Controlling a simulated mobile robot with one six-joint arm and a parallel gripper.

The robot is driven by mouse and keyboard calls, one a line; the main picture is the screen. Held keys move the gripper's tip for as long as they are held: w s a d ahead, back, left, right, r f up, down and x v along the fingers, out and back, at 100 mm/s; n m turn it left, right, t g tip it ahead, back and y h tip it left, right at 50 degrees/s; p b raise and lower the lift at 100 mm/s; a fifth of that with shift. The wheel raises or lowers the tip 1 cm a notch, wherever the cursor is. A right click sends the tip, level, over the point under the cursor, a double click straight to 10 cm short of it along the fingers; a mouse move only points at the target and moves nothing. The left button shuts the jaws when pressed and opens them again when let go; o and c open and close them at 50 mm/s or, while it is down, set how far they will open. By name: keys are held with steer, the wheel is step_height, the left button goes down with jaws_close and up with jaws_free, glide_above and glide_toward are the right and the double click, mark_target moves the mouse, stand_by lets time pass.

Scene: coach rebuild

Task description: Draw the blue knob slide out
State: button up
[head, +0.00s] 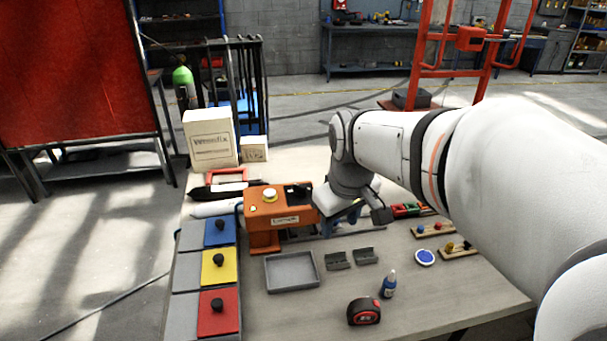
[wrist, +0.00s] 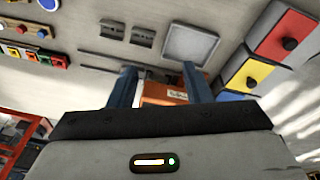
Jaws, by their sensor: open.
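The blue slide (head: 217,239) is a flat blue plate with an upright black knob (head: 219,226), at the far end of a row of slides on the table's left side. A grey panel (head: 192,236) lies on its left. In the wrist view a blue edge of the slide (wrist: 230,96) shows at right, mostly hidden; its knob is not visible there. My gripper (wrist: 158,82) has two blue fingers spread apart with nothing held between them. In the head view my gripper (head: 345,217) is right of the orange machine, well apart from the blue slide.
The orange machine (head: 265,222) stands between my gripper and the blue slide. The yellow slide (head: 210,272) and red slide (head: 212,322) sit nearer. A grey tray (head: 292,286), tape measure (head: 364,311) and blue bottle (head: 388,286) stand in front. White boxes (head: 210,145) stand behind.

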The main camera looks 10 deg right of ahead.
steer(key=w+d+f+n, duration=0.2)
steer(key=w+f+n, duration=0.1)
steer(key=w, duration=0.4)
steer(key=w+d+f+n+g+b, duration=0.1)
steer(key=w+d+f+n, duration=0.1)
steer(key=w+f, duration=0.2)
steer(key=w+d+f+n+g, duration=0.1)
steer(key=w+d+f+n, duration=0.1)
steer(key=w, duration=0.9)
steer(key=shift+d+f+n, duration=0.2)
steer(key=shift+f+n, duration=0.2)
steer(key=shift+f, duration=0.2)
steer(key=shift+d+f+n, duration=0.2)
steer(key=shift+f+n, duration=0.2)
steer(key=shift+f, duration=0.2)
steer(key=shift+w+f, duration=0.15)
steer(key=shift+f, duration=0.05)
step_height(320, 180, down, 8)
steer(key=shift+d+r+p, duration=0.1)
steer(key=shift+r+p, duration=0.05)
steer(key=shift+p, duration=0.3)
jaws_close()
